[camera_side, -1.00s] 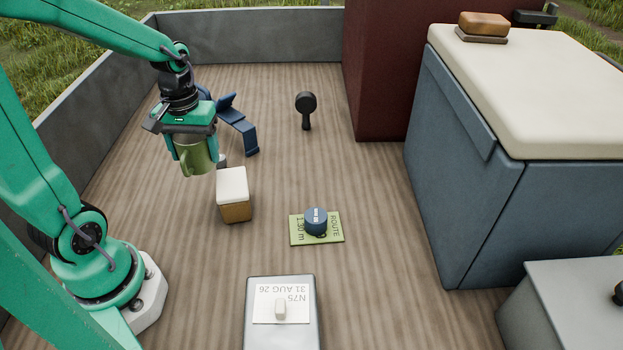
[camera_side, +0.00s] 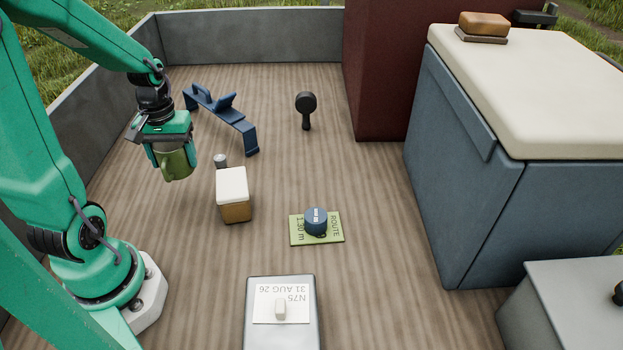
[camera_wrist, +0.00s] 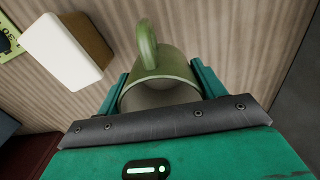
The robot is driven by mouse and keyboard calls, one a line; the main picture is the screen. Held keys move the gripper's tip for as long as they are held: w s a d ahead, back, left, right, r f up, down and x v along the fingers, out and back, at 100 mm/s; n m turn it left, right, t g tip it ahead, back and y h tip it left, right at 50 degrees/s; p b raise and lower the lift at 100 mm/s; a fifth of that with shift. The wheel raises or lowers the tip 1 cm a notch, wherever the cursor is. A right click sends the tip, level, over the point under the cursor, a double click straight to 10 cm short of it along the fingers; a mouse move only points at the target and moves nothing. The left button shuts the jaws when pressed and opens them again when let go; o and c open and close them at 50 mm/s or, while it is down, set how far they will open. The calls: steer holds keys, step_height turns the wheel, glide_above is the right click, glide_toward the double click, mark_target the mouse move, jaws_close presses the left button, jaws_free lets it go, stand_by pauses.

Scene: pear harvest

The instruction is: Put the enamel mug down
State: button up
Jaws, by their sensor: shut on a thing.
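In the wrist view the mug (camera_wrist: 160,80) sits between the fingers of my gripper (camera_wrist: 160,90). Its open rim faces the camera and its handle points up in the picture.
A block with a white top (camera_side: 232,188) stands just right of the mug, with a small grey cylinder (camera_side: 221,161) behind it. A blue stand (camera_side: 228,115) is farther back. A green card (camera_side: 328,236) bears a blue round thing (camera_side: 316,218). Bare wooden floor (camera_side: 160,225) lies in front.

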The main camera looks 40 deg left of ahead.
steer(key=a+f, duration=0.1)
steer(key=a, duration=0.1)
steer(key=a+f, duration=0.1)
steer(key=s+a+f, duration=0.1)
steer(key=a, duration=0.1)
steer(key=shift+s+a+f, duration=0.1)
steer(key=shift+a+f, duration=0.15)
steer(key=shift+a, duration=0.1)
steer(key=shift+f, duration=2)
steer(key=shift+f, duration=0.1)
steer(key=o, duration=1.1)
steer(key=shift+c, duration=0.2)
step_height(320, 180, up, 12)
